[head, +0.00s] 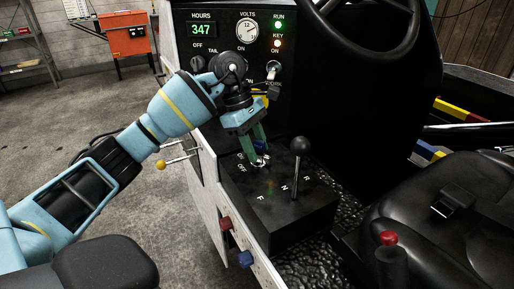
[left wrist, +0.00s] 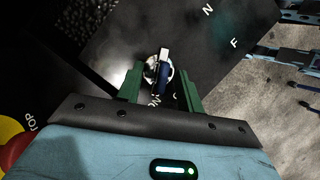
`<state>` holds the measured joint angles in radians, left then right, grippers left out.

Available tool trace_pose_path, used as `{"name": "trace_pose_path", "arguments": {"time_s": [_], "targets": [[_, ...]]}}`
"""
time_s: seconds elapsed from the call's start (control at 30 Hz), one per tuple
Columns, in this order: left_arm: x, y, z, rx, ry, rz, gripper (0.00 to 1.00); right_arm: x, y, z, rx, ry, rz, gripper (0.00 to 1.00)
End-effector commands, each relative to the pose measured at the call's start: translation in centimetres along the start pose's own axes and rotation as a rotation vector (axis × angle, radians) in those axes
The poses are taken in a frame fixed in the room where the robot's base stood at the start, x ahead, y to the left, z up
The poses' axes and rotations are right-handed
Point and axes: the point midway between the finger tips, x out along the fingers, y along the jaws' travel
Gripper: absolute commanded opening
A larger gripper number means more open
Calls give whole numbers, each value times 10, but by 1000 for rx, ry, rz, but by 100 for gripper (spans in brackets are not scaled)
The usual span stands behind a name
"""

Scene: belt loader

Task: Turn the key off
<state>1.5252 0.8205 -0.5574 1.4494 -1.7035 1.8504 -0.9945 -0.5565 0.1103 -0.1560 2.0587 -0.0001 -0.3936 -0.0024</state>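The key (left wrist: 164,78), with a blue grip, sits in a round silver switch on the black console (head: 285,222), by small white lettering. In the head view it is mostly hidden by my left gripper (head: 259,152), whose green fingers point down at the switch. In the left wrist view the gripper (left wrist: 160,88) is open, with one finger on each side of the key and visible gaps. On the dash panel, the RUN lamp (head: 278,25) is lit green and the KEY lamp (head: 277,43) is lit orange. My right gripper cannot be made out.
A black-knobbed lever (head: 301,146) stands on the console, right of the switch. A steering wheel (head: 345,45) is above right, and a black seat (head: 470,200) is at right. A red knob (head: 389,238) stands near the front. An orange cabinet (head: 127,33) stands behind.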

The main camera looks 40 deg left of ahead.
Motion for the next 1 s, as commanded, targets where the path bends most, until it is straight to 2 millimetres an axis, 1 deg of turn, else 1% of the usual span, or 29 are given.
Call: {"name": "trace_pose_path", "arguments": {"time_s": [0.1, 0.37, 0.47, 0.6, 0.67, 1.0], "targets": [[6, 0, 0, 1, 0, 0, 37, 0, 0, -3, 0, 6, 0, 0], [7, 0, 0, 1, 0, 1, 37, 0, 0, -3, -1, 6, 0, 0], [6, 0, 0, 1, 0, 1, 25, 0, 0, -2, -1, 4, 0, 0], [6, 0, 0, 1, 0, 1, 7, 0, 0, -1, -1, 1, 0, 0], [6, 0, 0, 1, 0, 1, 0, 0, 0, 0, -2, 0, 0, 0], [6, 0, 0, -14, 0, 7, 0, 0, 1, 0, -3, 0, 0, 0]]}}
